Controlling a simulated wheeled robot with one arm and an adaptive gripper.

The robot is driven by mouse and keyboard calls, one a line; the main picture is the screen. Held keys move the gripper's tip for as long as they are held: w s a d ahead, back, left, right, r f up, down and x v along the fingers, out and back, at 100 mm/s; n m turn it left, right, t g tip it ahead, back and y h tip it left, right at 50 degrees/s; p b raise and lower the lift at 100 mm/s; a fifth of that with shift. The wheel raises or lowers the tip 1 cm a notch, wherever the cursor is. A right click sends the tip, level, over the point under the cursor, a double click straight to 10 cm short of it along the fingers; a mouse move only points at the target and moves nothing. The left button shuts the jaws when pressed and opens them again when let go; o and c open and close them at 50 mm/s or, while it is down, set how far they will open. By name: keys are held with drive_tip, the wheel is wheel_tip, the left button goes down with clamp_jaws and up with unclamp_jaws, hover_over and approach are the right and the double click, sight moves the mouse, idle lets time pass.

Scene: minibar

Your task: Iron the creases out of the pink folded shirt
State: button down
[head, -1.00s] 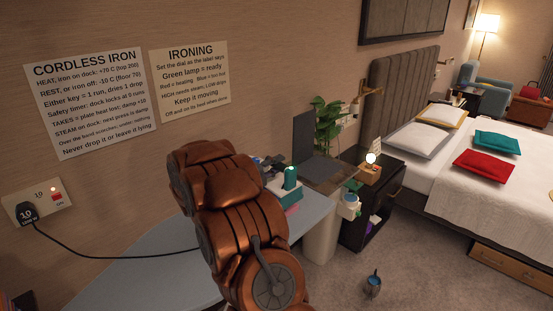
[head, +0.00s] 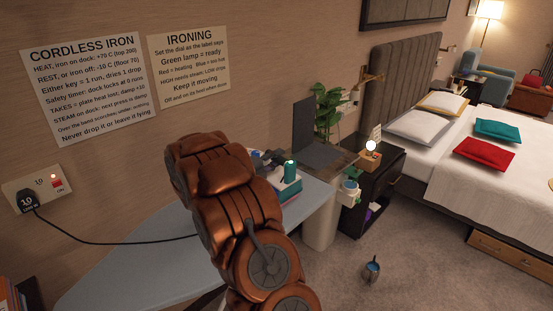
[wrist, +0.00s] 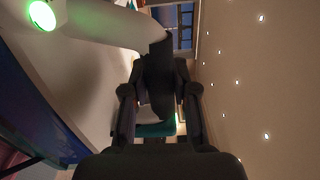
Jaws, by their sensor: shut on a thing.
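My gripper (wrist: 158,105) shows in the wrist view, its two dark fingers shut on a dark handle (wrist: 157,75), apparently the iron's. A teal part shows just beyond the fingers. In the head view my own copper arm hides the gripper and the middle of the blue-grey ironing board (head: 125,275). A teal and white unit (head: 287,183), apparently the iron's dock, sits at the board's far end. A green lamp (wrist: 42,15) glows on a pale body in the wrist view. I cannot make out the pink shirt.
A black cord runs from the lit wall socket (head: 40,190) across the board. Beyond the board stand a plant (head: 328,110), a dark bedside cabinet (head: 375,190) and the bed (head: 500,195).

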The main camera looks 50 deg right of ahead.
drive_tip(key=shift+f, duration=0.5)
idle(0.8)
drive_tip(key=shift+a+p, duration=0.1)
drive_tip(key=shift+p, duration=0.2)
drive_tip(key=shift+a+f+p, duration=0.15)
drive_tip(key=shift+a+p, duration=0.4)
drive_tip(key=shift+a, duration=0.6)
drive_tip(key=shift+a, duration=0.1)
drive_tip(key=shift+w+a+p, duration=0.15)
drive_tip(key=shift+a+p, duration=0.6)
drive_tip(key=shift+a, duration=0.45)
drive_tip(key=shift+a, duration=0.4)
drive_tip(key=shift+w+a+r+p, duration=0.15)
drive_tip(key=shift+a+r+p, duration=0.15)
drive_tip(key=shift+a+p, duration=0.45)
drive_tip(key=shift+a, duration=0.3)
